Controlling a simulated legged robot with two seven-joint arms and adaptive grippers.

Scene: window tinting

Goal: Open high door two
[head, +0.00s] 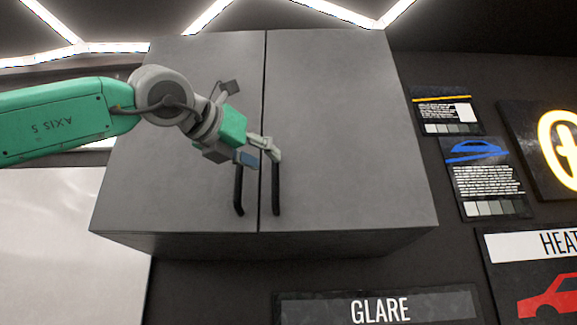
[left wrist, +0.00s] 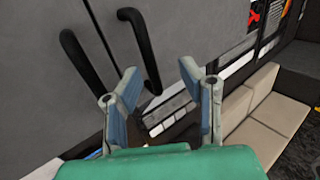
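A grey wall cabinet has a left door (head: 190,110) and a right door (head: 345,120), both closed with a thin seam between them. A black left handle (head: 238,190) and a black right handle (head: 276,188) stand upright beside the seam. My left gripper (head: 266,152) is in front of the doors, near the tops of the handles. In the left wrist view my gripper (left wrist: 156,82) has its fingers spread, with nothing held. There the right handle (left wrist: 143,45) runs into the gap seen between the fingertips; contact cannot be told. The left handle (left wrist: 80,60) lies outside the fingers.
Posters (head: 487,178) hang on the dark wall to the right, and a GLARE sign (head: 380,308) is below the cabinet. A beige sofa (left wrist: 265,112) shows in the left wrist view.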

